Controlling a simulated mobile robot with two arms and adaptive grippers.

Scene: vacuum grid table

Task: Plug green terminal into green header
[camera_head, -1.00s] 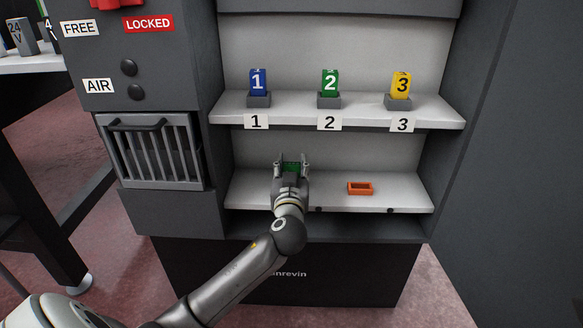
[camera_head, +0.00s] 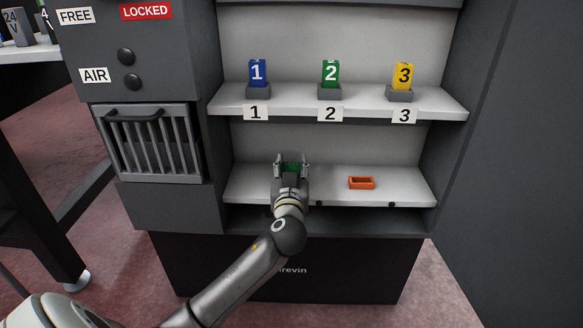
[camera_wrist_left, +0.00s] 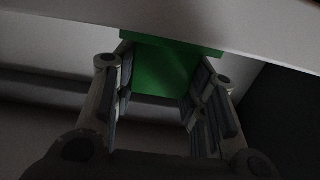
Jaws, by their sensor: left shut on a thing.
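My left gripper (camera_head: 291,163) is shut on a green block, which I take to be the green terminal (camera_wrist_left: 163,70). It is over the left part of the lower shelf. In the left wrist view the block sits between both fingers, and a wider green band (camera_wrist_left: 165,40) shows at its far end, near a pale surface. I cannot tell whether this band is the green header or part of the block, nor whether anything is plugged in. In the head view the hand hides most of the green. My right gripper is not in view.
An orange open header (camera_head: 361,183) lies on the lower shelf (camera_head: 410,190), right of my gripper. Above, the upper shelf (camera_head: 290,101) holds blue, green (camera_head: 331,73) and yellow numbered blocks in grey holders. Cabinet walls close both sides. The shelf between gripper and orange header is clear.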

